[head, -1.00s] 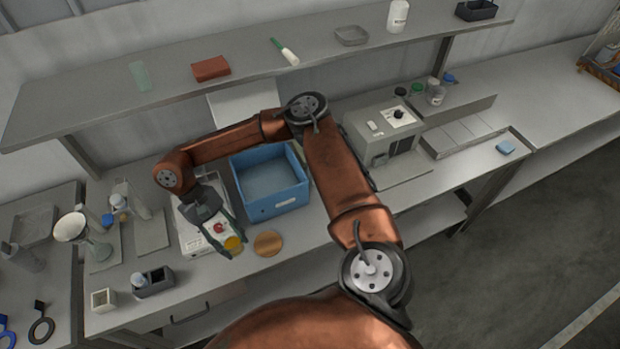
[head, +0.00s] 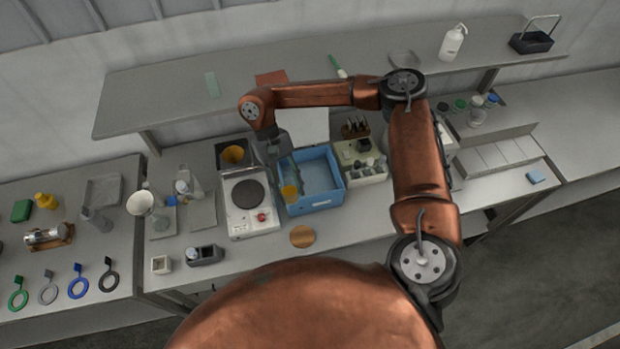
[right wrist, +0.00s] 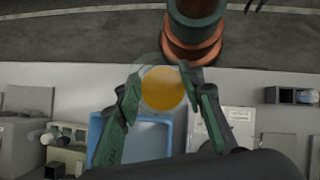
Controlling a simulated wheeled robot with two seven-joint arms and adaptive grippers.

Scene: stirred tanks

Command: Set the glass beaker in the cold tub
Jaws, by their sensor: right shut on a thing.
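In the right wrist view the beaker (right wrist: 163,89) sits between the fingertips (right wrist: 160,84). The blue tub (head: 327,203), the only tub in view, stands right of the white hotplate (head: 239,220). In the head view the beaker overlaps the tub's left part. In the right wrist view the tub (right wrist: 152,143) shows partly behind the fingers. I cannot tell the beaker's height above the tub floor. My left gripper is not in view.
A holder with bottles (head: 362,172) stands close right of the tub. A round wooden disc (head: 303,236) lies in front of the tub. The shelf (head: 160,99) overhangs the bench's back.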

